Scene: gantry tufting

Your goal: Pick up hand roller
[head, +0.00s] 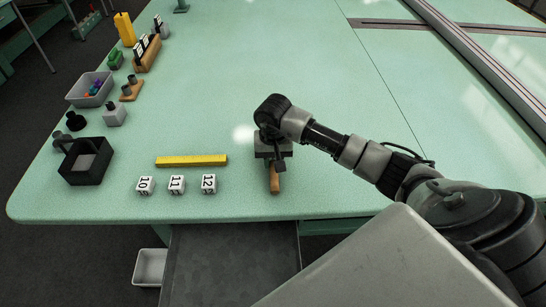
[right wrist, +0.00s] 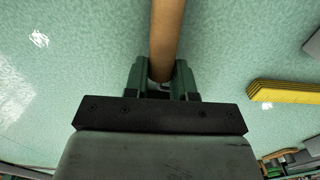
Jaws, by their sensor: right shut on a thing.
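The hand roller shows as a light brown wooden handle (head: 274,182) near the front edge of the green table. My right gripper (head: 275,164) is above it, pointing down, and is shut on the handle. In the right wrist view the handle (right wrist: 166,38) runs up from between the two dark fingers (right wrist: 161,82) to the top edge. The rest of the roller is hidden or out of frame. I cannot tell whether it touches the table. My left gripper is not in view.
A yellow ruler-like bar (head: 192,161) and three numbered white blocks (head: 177,184) lie to the left. A black open box (head: 86,162) and a grey bin (head: 90,89) stand farther left. The table's middle is clear. A rail (head: 490,70) crosses the far right.

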